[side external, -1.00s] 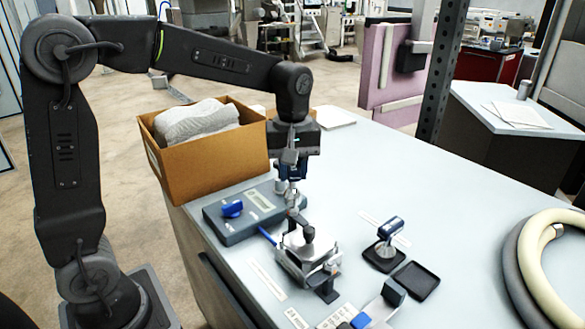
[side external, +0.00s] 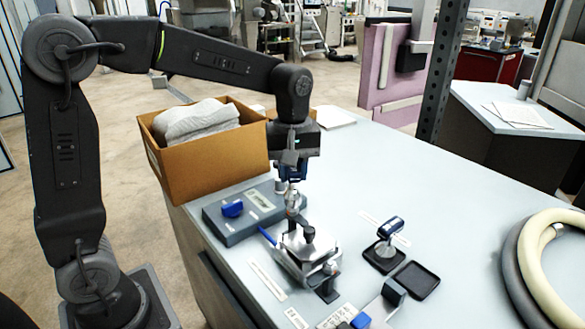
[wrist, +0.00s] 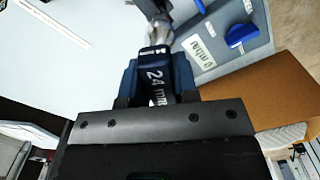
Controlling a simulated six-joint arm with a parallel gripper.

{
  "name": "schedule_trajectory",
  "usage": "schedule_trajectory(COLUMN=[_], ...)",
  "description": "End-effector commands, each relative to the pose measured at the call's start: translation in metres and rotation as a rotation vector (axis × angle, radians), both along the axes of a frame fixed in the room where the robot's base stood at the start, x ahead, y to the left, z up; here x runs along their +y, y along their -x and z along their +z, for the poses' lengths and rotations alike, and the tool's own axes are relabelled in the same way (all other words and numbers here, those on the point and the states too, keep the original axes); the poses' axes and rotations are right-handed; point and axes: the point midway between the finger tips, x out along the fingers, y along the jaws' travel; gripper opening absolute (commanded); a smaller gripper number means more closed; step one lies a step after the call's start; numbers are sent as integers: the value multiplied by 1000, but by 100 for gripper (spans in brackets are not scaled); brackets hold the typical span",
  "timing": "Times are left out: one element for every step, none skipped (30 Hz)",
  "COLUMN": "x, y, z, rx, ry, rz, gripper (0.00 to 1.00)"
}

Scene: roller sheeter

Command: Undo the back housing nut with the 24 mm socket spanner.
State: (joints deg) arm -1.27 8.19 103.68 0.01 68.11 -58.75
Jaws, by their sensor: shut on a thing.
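My gripper (side external: 291,163) is shut on a blue spanner (wrist: 157,78) marked "24 mm" in the wrist view. The spanner points down, and its metal socket (side external: 293,199) is at the back end of the metal roller housing (side external: 300,268). The back housing nut is hidden at the socket, so I cannot tell how fully the socket sits on it. In the wrist view the metal end (wrist: 157,35) shows beyond the blue body. A front fitting (side external: 331,267) stands at the near end of the housing.
A grey box with a blue knob (side external: 232,209) is left of the housing. A cardboard box (side external: 215,150) stands behind it. A hose (side external: 520,262) lies far right; the bench between is clear.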

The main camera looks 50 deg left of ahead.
Motion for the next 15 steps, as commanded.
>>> schedule_trajectory(x=[0, 0, 0, 0, 0, 0, 0, 0, 0, 0, 0, 0, 0, 0, 0], y=[0, 0, 0, 0, 0, 0, 0, 0, 0, 0, 0, 0, 0, 0, 0], z=[-1, -1, -2, -3, -3, -4, -5, -5, -6, -7, -7, -8, -8, -9, -10], rx=[0, 0, 0, 0, 0, 0, 0, 0, 0, 0, 0, 0, 0, -1, -1], ry=[0, 0, 0, 0, 0, 0, 0, 0, 0, 0, 0, 0, 0, 0, 0], rz=[0, 0, 0, 0, 0, 0, 0, 0, 0, 0, 0, 0, 0, 0, 0], gripper=[0, 0, 0, 0, 0, 0, 0, 0, 0, 0, 0, 0, 0, 0, 0])
